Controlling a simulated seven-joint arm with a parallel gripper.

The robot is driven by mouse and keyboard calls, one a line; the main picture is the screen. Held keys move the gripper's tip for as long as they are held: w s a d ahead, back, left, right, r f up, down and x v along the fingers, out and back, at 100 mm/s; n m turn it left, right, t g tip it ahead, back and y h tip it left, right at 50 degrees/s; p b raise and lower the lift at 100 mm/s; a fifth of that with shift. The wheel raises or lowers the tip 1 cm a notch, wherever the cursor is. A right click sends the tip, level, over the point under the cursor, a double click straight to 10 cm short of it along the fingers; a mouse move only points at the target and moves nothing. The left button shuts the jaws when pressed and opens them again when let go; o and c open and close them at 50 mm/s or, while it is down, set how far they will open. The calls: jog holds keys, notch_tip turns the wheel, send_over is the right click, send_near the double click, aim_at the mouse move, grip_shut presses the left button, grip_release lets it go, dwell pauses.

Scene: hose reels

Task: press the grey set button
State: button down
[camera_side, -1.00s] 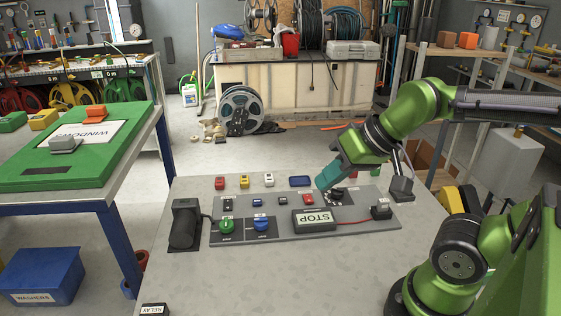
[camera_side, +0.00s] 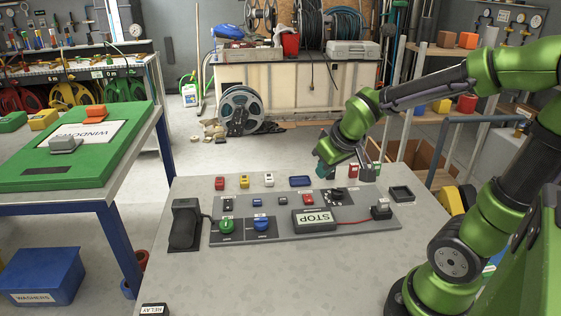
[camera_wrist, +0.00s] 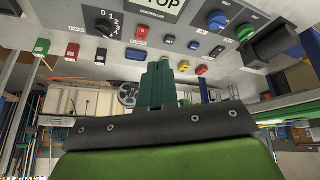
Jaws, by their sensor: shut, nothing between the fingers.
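The grey set button (camera_side: 283,201) is a small block in the row on the grey panel (camera_side: 282,238), between a blue button and a red button. I cannot read its label. In the wrist view a small grey button (camera_wrist: 168,40) sits between the red (camera_wrist: 141,33) and blue (camera_wrist: 193,45) ones. My gripper (camera_side: 323,172) has teal fingers pressed together with nothing in them. It is above the table's far side, beyond the panel and right of the button, apart from it. The wrist view also shows the shut fingers (camera_wrist: 160,66), apart from the button.
The panel also bears a STOP plate (camera_side: 314,219), a black dial (camera_side: 336,195), and green (camera_side: 226,226) and blue (camera_side: 262,224) knobs. A black tray (camera_side: 401,193) lies right.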

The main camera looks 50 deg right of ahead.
jog(key=w+d+f+n+t+h, duration=0.1)
jog(key=w+d+f+n, duration=0.35)
jog(key=w+d, duration=0.3)
jog(key=n+t+y, duration=0.3)
jog(key=n, duration=0.4)
send_over(285, 201)
jog(key=shift+d+f, duration=0.1)
jog(key=shift+f, duration=0.35)
jog(key=shift+f, duration=4.4)
jog(key=shift+f, duration=0.15)
jog(key=shift+f, duration=0.25)
